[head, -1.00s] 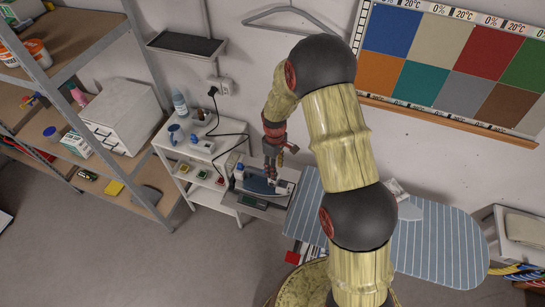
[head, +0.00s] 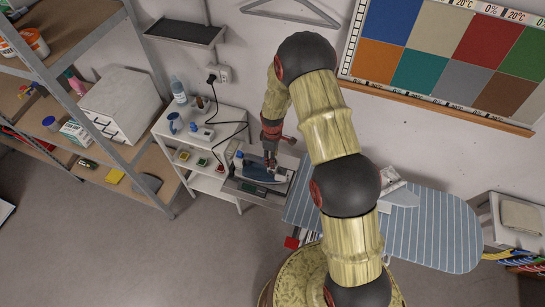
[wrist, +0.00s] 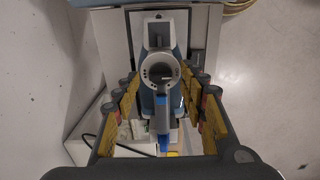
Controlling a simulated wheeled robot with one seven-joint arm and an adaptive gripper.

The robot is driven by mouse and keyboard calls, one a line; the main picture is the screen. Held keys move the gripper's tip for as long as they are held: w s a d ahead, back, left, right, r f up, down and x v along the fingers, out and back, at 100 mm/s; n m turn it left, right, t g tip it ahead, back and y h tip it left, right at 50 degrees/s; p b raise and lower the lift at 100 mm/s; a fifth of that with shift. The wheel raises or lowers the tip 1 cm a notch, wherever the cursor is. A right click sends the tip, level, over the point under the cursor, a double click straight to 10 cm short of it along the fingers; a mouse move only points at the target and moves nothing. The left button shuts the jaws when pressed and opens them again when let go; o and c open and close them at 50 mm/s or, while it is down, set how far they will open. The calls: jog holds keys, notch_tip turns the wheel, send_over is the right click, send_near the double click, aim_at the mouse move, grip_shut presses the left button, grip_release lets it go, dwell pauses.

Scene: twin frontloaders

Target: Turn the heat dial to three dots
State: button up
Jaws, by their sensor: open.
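The iron (head: 262,172) lies on a grey stand beside the ironing board in the head view. In the wrist view the iron (wrist: 162,48) is grey and blue, seen from above. A round grey dial (wrist: 160,72) with small dark marks stands out on it; I cannot read the dots or tell its setting. My gripper (head: 270,158) is above the iron. In the wrist view my gripper (wrist: 165,108) is open, its yellow-padded fingers apart on either side of the iron's lower part. A blue piece (wrist: 162,125) lies between them.
The striped ironing board (head: 425,230) stands to the right. A white shelf cart (head: 207,140) with bottles and a black cord stands close on the left. A metal shelf unit (head: 90,95) is farther left. Floor in front is clear.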

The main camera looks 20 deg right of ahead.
jog(key=shift+f, duration=0.2)
jog(key=shift+c, duration=0.5)
jog(key=shift+s, duration=0.1)
grip_shut()
